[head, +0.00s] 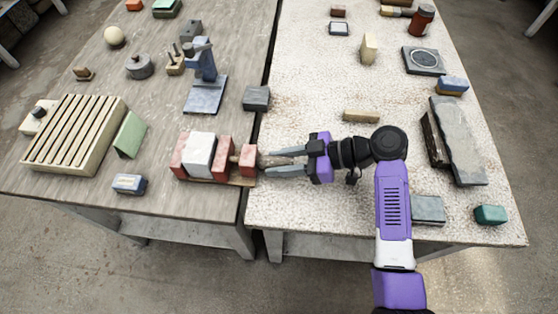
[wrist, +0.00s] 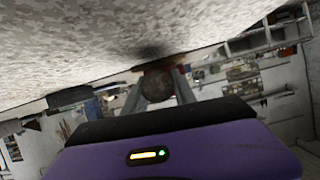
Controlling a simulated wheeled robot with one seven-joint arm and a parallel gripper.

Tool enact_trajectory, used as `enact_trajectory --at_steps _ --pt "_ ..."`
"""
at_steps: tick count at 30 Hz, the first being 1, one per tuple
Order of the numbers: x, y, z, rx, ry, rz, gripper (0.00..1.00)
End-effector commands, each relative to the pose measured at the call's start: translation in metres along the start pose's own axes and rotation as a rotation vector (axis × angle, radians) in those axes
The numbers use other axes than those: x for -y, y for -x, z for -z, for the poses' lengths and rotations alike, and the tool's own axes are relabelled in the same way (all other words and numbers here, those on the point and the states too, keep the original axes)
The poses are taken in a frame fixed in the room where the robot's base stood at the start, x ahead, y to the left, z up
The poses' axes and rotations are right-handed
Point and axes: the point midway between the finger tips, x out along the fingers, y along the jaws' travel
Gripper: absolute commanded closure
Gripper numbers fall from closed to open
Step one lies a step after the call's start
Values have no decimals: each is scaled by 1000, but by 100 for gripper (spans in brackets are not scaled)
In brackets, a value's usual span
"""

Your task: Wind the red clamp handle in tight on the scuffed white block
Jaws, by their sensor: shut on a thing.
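The clamp stands at the front right of the left table, with a red end jaw (head: 179,154), a red sliding jaw (head: 223,157) and a red end block (head: 248,160). The scuffed white block (head: 200,155) sits between the two jaws, with no clear gap visible. A short screw shows between sliding jaw and end block. My gripper (head: 268,162) comes from the right, its fingers on either side of the clamp handle, shut on it. In the wrist view the handle (wrist: 158,85) is a dark, reddish-brown round end between the fingertips (wrist: 159,92). The fingers partly hide it.
A dark grey block (head: 257,98) and a blue stand (head: 205,92) are behind the clamp. A blue-and-white block (head: 129,184) lies front left. A tan block (head: 361,116) lies behind my gripper on the pale right table (head: 300,115). A narrow gap divides the tables.

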Motion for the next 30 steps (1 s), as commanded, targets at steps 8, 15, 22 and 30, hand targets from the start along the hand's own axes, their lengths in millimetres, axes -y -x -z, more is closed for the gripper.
enact_trajectory --at_steps 8,15,22,30 --pt "-1 0 -2 6 -245 108 100" --pt "-1 0 -2 9 -450 199 100" --pt "-1 0 -2 11 -622 274 100" --pt "-1 0 -2 13 -757 333 100"
